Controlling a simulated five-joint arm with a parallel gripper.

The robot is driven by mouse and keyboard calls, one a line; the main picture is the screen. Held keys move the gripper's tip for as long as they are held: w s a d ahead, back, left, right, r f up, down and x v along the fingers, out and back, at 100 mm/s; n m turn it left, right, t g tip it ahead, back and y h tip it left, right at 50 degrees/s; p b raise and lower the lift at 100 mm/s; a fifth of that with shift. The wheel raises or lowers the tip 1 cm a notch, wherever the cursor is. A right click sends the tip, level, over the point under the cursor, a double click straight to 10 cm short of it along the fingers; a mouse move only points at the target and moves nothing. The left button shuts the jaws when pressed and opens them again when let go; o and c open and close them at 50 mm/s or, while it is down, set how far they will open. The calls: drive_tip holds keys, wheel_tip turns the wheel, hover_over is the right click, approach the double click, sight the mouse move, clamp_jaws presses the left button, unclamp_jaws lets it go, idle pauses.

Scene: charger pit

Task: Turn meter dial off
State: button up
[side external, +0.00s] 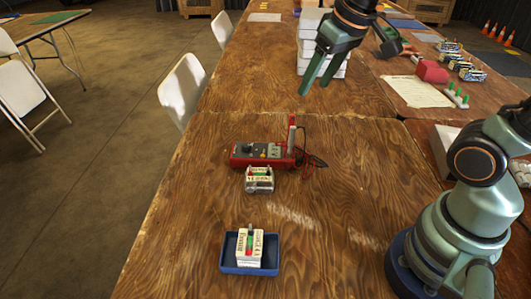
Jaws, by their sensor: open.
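A red multimeter (263,154) with a grey face lies on the wooden table, left of the picture's middle. Its dark dial (247,149) sits on the left part of the face; the dial's setting is too small to read. Red and black leads lie at the meter's right end. My gripper (312,88) is open and empty. Its two green fingers point down, above the table and up and to the right of the meter, apart from it.
A small clear-and-white block (259,180) sits just in front of the meter. A blue tray (229,265) holding a white labelled box (251,248) stands nearer the front. White stacked drawers (305,62) stand behind my gripper. The table's left edge is close; bare wood lies right of the tray.

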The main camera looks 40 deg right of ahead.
drive_tip(key=w+a+f+m+g, duration=0.1)
drive_tip(key=w+a+f+g, duration=0.1)
drive_tip(key=w, duration=0.8)
drive_tip(key=m+g, duration=0.1)
drive_tip(key=g, duration=0.1)
approach(246, 145)
wheel_tip(246, 145, down, 8)
drive_tip(key=shift+w+d+f, duration=0.1)
drive_tip(key=shift+w+f, duration=0.05)
drive_tip(key=shift+f, duration=0.05)
clamp_jaws()
